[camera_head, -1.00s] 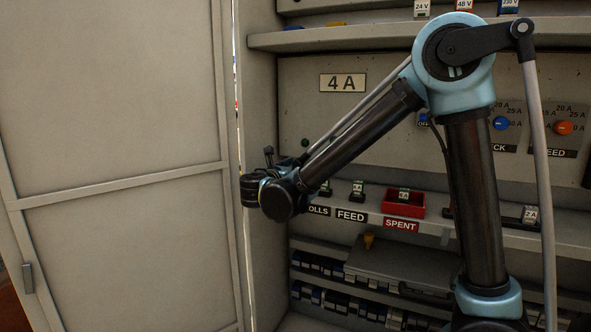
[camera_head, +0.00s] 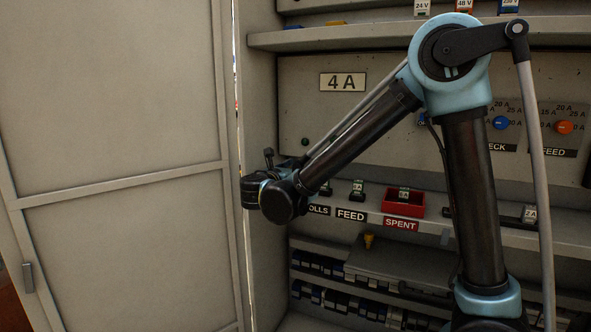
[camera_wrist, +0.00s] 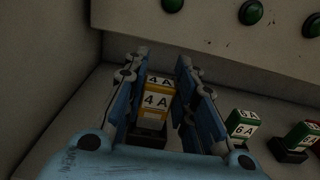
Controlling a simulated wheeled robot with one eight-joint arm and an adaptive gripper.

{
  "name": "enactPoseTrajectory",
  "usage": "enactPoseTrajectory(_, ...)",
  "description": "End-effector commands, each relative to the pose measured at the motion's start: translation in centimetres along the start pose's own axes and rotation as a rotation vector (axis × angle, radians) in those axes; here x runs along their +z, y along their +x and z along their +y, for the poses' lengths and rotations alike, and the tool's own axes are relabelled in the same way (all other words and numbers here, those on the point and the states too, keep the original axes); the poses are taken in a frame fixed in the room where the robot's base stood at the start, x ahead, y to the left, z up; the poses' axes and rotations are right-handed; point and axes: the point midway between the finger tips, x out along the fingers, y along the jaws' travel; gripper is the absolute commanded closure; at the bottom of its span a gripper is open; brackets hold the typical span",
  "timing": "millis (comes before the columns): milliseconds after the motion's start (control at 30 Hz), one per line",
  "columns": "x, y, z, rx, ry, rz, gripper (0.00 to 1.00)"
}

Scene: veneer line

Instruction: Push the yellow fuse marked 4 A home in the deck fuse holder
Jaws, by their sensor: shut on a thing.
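The yellow fuse (camera_wrist: 157,101) marked 4 A stands between my gripper's two blue fingers in the wrist view. My gripper (camera_wrist: 160,84) is shut on it, with a finger at each side. A black fuse holder (camera_wrist: 147,136) shows directly below the yellow body. The fuse looks upright and in line with it, but I cannot tell how deep it sits. In the head view my wrist is at the cabinet's left side. My arm hides the fuse, its holder and the fingertips there.
A green 6 A fuse (camera_wrist: 243,124) stands in a holder close to the right of my gripper. Further along the shelf is the red spent bin (camera_head: 388,205) with a fuse in it. The cabinet door (camera_head: 120,120) stands at the left, and green buttons (camera_wrist: 250,12) are on the wall.

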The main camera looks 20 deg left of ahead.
Motion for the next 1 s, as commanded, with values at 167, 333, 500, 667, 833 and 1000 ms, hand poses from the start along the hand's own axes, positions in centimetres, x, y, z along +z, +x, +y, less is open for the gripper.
enactPoseTrajectory(167, -0.4, 0.0, 0.0, 0.0, 0.0, 0.0, 0.95)
enactPoseTrajectory(333, -0.7, 0.0, 0.0, 0.0, 0.0, 0.0, 0.95)
enactPoseTrajectory(500, -1.1, 0.0, 0.0, 0.0, 0.0, 0.0, 0.95)
enactPoseTrajectory(667, -1.4, 0.0, 0.0, 0.0, 0.0, 0.0, 0.95)
enactPoseTrajectory(833, -1.7, 0.0, 0.0, 0.0, 0.0, 0.0, 0.95)
enactPoseTrajectory(1000, -2.0, 0.0, 0.0, 0.0, 0.0, 0.0, 0.68)
